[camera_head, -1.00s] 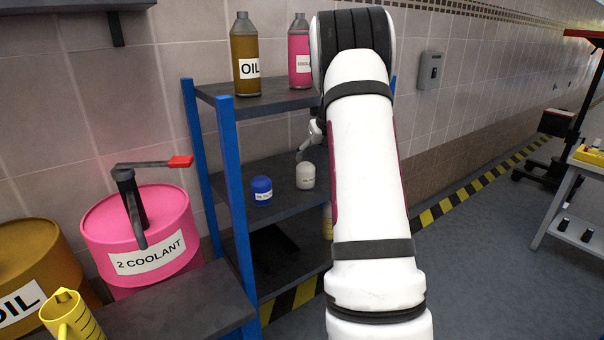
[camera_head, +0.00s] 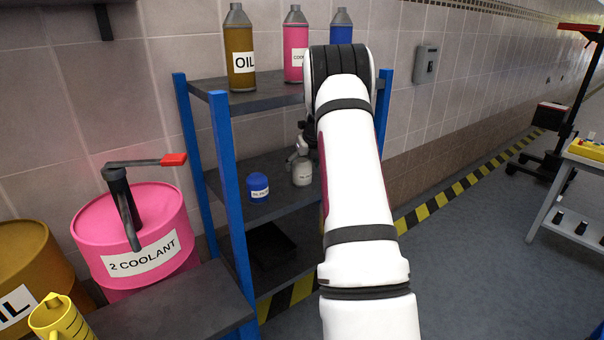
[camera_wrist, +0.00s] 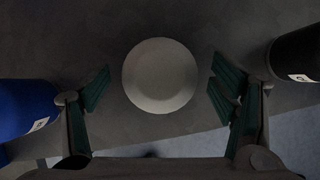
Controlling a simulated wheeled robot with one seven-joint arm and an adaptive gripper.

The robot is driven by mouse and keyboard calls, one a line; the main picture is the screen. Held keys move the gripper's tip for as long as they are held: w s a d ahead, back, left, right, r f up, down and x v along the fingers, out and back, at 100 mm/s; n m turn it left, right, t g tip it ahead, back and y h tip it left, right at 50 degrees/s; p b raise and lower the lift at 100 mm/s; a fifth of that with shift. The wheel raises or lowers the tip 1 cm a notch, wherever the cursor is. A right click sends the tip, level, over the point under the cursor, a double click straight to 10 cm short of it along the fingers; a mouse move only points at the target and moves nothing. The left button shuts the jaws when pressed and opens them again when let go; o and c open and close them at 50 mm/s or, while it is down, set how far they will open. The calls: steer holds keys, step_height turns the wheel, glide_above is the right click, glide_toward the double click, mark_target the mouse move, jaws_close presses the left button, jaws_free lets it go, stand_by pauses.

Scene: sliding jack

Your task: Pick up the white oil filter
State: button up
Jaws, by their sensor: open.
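The white oil filter (camera_head: 302,172) stands upright on the middle shelf of the blue-posted rack, to the right of a blue filter (camera_head: 258,187). In the wrist view the white filter (camera_wrist: 160,76) shows as a pale round top between the green finger pads. My gripper (camera_wrist: 158,92) is open, with one finger on each side of the filter and a gap on both sides. In the head view the gripper (camera_head: 300,150) is partly hidden by my arm, close to the filter's top.
In the wrist view the blue filter (camera_wrist: 26,108) is just outside the left finger, and a black filter (camera_wrist: 297,60) is beyond the right finger. The upper shelf (camera_head: 270,94) holds several bottles above. A blue post (camera_head: 228,190) stands at the rack's front.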

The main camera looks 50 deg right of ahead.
mark_target(300, 171)
steer(key=x, duration=0.5)
steer(key=c, duration=1.6)
